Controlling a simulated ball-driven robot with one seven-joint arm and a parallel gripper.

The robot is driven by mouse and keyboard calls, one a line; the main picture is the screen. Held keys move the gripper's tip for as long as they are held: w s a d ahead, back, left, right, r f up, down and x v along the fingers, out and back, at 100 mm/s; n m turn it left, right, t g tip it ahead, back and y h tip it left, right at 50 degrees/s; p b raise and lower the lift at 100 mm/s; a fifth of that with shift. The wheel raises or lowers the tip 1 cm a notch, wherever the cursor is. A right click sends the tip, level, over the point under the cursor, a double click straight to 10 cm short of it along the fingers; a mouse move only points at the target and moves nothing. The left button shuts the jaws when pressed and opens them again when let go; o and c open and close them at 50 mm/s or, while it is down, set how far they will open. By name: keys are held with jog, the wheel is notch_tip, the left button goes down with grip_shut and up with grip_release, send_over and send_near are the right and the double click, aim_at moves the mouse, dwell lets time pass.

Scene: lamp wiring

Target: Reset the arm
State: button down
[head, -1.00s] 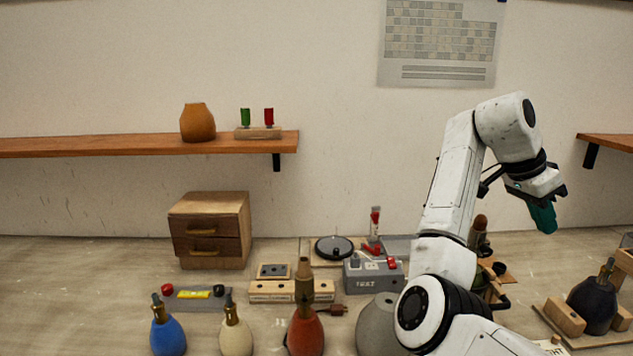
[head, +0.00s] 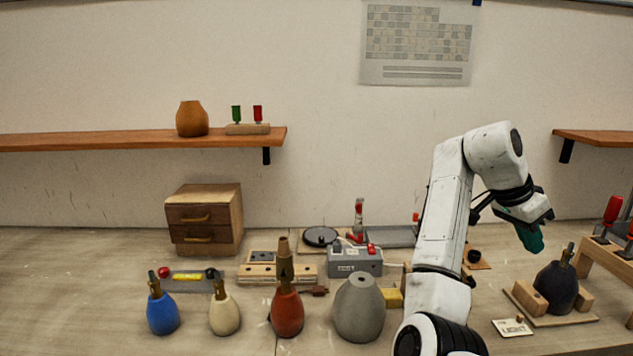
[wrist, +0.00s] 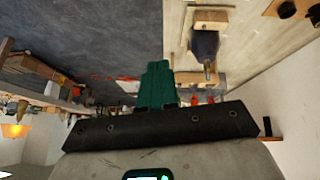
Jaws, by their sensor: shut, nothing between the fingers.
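My gripper (head: 530,240) has teal fingers and hangs at the right side of the head view, above the bench and apart from everything on it. Its fingers are together and empty. In the wrist view the closed teal fingers (wrist: 156,85) stick out past the dark gripper body. My white arm rises from the bottom right of the head view and bends down to the gripper. It hides part of the bench behind it.
Near the gripper, a dark lamp base (head: 557,285) stands between wooden blocks by a LIGHT card (head: 513,327). Blue (head: 162,313), cream (head: 224,314), red (head: 287,312) and grey (head: 359,308) lamp bases line the front. A TEST box (head: 354,262) and drawer unit (head: 204,219) stand behind.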

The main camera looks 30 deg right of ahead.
jog(key=a+f+n+t, duration=0.2)
jog(key=a+f+n, duration=0.45)
jog(key=f, duration=0.65)
jog(key=a+f+n+t, duration=0.2)
jog(key=a+f+n, duration=0.5)
jog(key=f, duration=0.5)
jog(key=s+a+f+n+y, duration=0.2)
jog(key=s+a+f+n, duration=0.2)
jog(key=a, duration=0.7)
jog(key=s+a+f+n+y, duration=0.3)
jog(key=s+a+f, duration=0.5)
jog(key=a, duration=0.3)
jog(key=shift+s+n+t, duration=0.4)
jog(key=shift+s+n, duration=0.35)
jog(key=shift+s, duration=0.1)
